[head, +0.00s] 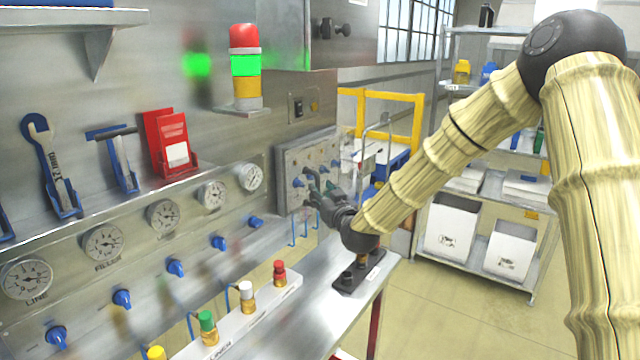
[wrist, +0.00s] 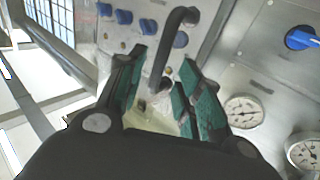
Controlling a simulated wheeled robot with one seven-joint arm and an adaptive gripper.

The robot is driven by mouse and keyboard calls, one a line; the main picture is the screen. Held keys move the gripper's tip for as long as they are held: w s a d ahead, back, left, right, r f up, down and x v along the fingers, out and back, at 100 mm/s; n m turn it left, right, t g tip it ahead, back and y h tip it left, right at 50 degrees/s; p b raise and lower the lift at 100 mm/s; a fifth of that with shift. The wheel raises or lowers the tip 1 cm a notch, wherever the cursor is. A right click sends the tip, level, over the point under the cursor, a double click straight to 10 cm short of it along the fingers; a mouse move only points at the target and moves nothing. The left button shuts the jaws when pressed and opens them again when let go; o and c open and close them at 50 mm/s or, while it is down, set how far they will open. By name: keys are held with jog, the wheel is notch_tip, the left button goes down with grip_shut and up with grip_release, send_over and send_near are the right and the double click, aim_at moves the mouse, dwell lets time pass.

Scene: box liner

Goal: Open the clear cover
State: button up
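A grey panel (head: 296,160) with blue knobs is mounted on the metal wall, beyond the row of gauges. I cannot clearly make out the clear cover's sheet or edges against it. A dark bent handle bar (wrist: 178,30) stands out in front of the panel in the wrist view. My gripper (head: 318,188) is at the panel's lower right part; it also shows in the wrist view (wrist: 164,62). Its green-padded fingers are apart, with the bar's lower end between them. A gap shows beside the bar, and contact cannot be told. The gripper hides part of the panel.
Gauges (head: 164,215) and blue valve knobs (head: 176,267) line the wall at left. A white rack of coloured-cap bottles (head: 247,297) stands on the bench. A signal tower (head: 246,66) is above. A yellow frame (head: 388,97) and shelving (head: 470,235) stand behind, with open floor in front.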

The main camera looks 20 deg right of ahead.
aim_at(319, 188)
jog(key=shift+w+r, duration=0.25)
jog(key=shift+w, duration=0.3)
jog(key=shift+w+a+f+p, duration=0.15)
jog(key=shift+w+p, duration=0.5)
jog(key=shift+w, duration=1)
